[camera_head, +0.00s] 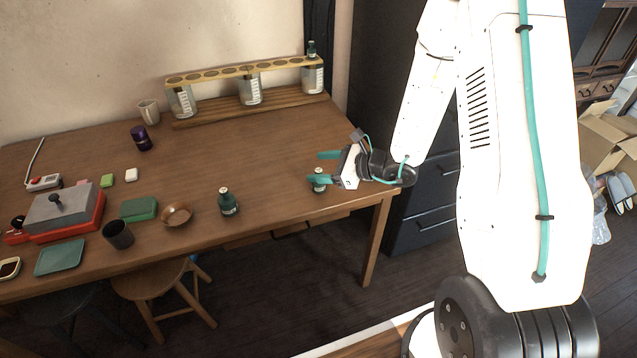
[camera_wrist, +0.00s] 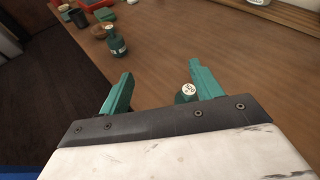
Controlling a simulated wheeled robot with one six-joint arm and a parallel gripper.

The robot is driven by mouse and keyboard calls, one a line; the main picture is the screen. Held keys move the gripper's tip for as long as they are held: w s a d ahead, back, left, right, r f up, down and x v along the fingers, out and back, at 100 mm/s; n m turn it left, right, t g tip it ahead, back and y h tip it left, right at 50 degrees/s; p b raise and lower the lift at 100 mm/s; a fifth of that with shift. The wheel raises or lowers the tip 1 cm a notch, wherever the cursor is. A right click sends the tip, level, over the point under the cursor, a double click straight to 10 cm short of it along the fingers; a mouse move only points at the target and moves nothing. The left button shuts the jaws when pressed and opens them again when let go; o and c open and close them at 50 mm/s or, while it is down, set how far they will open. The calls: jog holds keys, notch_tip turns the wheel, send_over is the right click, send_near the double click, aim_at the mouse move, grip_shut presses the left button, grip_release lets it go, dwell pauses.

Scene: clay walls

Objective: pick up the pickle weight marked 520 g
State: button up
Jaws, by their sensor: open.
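A dark green, bottle-shaped weight with a pale top (camera_wrist: 189,90) stands near the table's right end. Its top carries dark figures that may read 520, but they are too small to be sure. In the head view this weight (camera_head: 319,187) is partly covered by a teal finger. My gripper (camera_head: 322,168) is open and empty at the weight. In the wrist view the weight shows between my fingers (camera_wrist: 160,74), close beside the right one; I cannot tell whether they touch. A similar green weight (camera_head: 228,205) stands to the left, also seen in the wrist view (camera_wrist: 117,44).
A third green bottle shape (camera_head: 311,50) sits on the wooden rack (camera_head: 215,74) with jars at the back. A wooden bowl (camera_head: 176,215), dark cup (camera_head: 118,235), green box (camera_head: 140,209) and red-and-grey press (camera_head: 62,208) lie left. The table's middle (camera_head: 240,150) is clear.

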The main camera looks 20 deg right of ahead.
aim_at(317, 188)
jog(key=d+f+m+h, duration=0.1)
jog(key=f, duration=0.1)
jog(key=d+f+m+t, duration=0.1)
jog(key=f, duration=0.2)
jog(key=w+d+f+m+h, duration=0.1)
jog(key=d+f+m, duration=0.1)
jog(key=shift+f+h, duration=0.15)
jog(key=shift+h, duration=0.15)
jog(key=shift+w+a+f, duration=0.35)
jog(key=shift+w+f, duration=0.45)
jog(key=shift+w, duration=0.05)
jog(key=x, duration=0.5)
jog(key=shift+w+a+f, duration=0.1)
jog(key=shift+a, duration=0.3)
jog(key=shift+t+h, duration=0.3)
jog(key=c, duration=1.3)
grip_shut()
jog(key=shift+r, duration=0.2)
